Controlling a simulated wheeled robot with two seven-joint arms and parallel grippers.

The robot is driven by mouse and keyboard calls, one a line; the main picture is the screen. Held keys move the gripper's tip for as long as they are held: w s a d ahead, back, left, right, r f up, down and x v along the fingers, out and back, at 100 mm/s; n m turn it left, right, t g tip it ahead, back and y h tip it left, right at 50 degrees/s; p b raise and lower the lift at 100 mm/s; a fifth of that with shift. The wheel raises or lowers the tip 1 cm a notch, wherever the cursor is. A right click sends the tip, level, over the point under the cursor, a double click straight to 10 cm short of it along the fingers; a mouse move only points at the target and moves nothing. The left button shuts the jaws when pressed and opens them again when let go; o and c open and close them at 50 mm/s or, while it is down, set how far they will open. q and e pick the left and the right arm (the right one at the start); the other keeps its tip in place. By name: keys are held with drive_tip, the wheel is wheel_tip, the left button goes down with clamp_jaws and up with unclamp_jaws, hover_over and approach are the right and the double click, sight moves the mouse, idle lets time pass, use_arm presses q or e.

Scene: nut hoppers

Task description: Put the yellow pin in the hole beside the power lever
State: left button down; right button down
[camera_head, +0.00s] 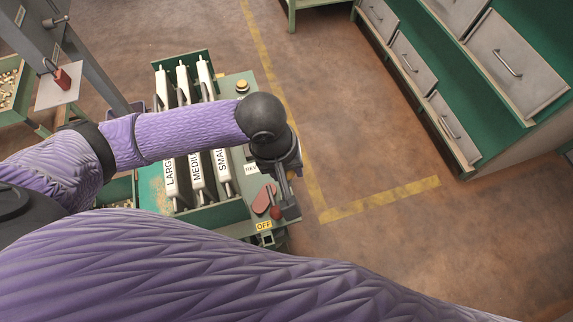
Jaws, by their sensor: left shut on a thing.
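My left gripper (288,209) hangs over the right end of the green hopper machine, pointing down beside the red lever plate (263,199). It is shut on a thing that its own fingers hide. A red knob (276,213) shows right beside its fingertips, apparently part of the power lever. A yellow OFF label (264,226) lies just below the plate, with a small dark square fitting (267,239) under it. I cannot make out the yellow pin or the hole. My right gripper is not in view.
White hopper bars (183,83) marked LARGE, MEDIUM and SMALL stand left of the gripper, partly behind my arm. A yellow button (242,86) sits at the machine's far corner. A red padlock (62,78) hangs at upper left. Green drawer cabinets (480,100) stand right, beyond open floor.

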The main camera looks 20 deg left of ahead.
use_arm(q)
drive_tip(key=shift+f, duration=0.15)
drive_tip(key=shift+f, duration=0.6)
idle(0.3)
drive_tip(key=shift+f+p, duration=0.2)
drive_tip(key=shift+p, duration=0.3)
drive_tip(key=shift+f, duration=0.15)
drive_tip(key=shift+f+b, duration=1.65)
drive_tip(key=shift+f, duration=2.05)
